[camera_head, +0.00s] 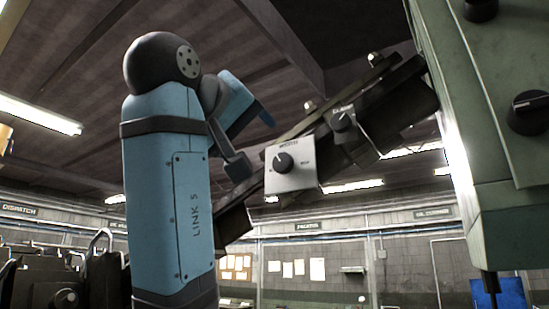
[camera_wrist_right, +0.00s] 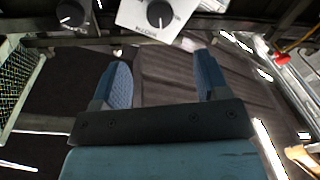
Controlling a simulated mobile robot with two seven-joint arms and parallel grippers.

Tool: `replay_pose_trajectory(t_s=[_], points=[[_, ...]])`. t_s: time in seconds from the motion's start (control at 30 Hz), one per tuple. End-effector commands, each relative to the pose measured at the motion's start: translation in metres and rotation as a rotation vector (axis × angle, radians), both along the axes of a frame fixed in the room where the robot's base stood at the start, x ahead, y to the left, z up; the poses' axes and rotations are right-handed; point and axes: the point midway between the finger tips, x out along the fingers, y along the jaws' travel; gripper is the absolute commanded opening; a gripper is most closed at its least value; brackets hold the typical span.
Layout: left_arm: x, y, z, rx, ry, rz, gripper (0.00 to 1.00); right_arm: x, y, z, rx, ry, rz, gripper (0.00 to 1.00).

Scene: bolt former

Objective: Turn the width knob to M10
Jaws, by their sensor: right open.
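A round black knob (camera_head: 284,161) sits on a white plate (camera_head: 305,177) on the slanted dark rail. The lettering on the plate is too small to read surely, so I cannot tell its setting. In the right wrist view the black knob (camera_wrist_right: 160,14) and white plate (camera_wrist_right: 136,20) are at the top edge, with inverted lettering. My right gripper (camera_head: 252,140) is left of the plate. In its wrist view the gripper (camera_wrist_right: 162,65) has its two blue fingers wide apart and empty, with the knob beyond the tips, between their lines. My left gripper is not in view.
A second knob (camera_head: 343,121) sits on a grey plate further up the rail. The green machine housing (camera_head: 490,140) at the right carries another dark knob (camera_head: 530,112). A yellow-green mesh guard (camera_wrist_right: 18,80) stands left in the wrist view.

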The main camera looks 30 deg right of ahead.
Motion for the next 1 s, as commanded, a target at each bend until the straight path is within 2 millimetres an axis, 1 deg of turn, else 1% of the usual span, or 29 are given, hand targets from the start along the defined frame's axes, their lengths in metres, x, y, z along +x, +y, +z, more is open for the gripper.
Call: replay_pose_trajectory(t_s=[0.03,0.3,0.4,0.5,0.7,0.87,1.0], points=[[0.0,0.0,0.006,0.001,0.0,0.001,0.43,0.005,-0.009,0.003,0.0,0.001,-0.003,0.68],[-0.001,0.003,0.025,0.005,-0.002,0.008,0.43,0.034,-0.06,0.003,0.0,0.001,-0.003,0.68],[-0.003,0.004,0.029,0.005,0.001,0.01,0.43,0.043,-0.077,0.003,-0.001,0.002,-0.003,0.68],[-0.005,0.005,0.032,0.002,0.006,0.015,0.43,0.05,-0.089,0.002,0.0,0.001,-0.001,0.68],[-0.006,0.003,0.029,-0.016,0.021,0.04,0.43,0.058,-0.101,0.001,-0.002,0.0,0.0,0.68],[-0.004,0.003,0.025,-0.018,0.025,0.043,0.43,0.059,-0.103,0.0,-0.001,-0.001,0.001,0.68],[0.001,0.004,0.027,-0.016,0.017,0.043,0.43,0.059,-0.103,0.0,-0.001,-0.001,0.001,0.68]])
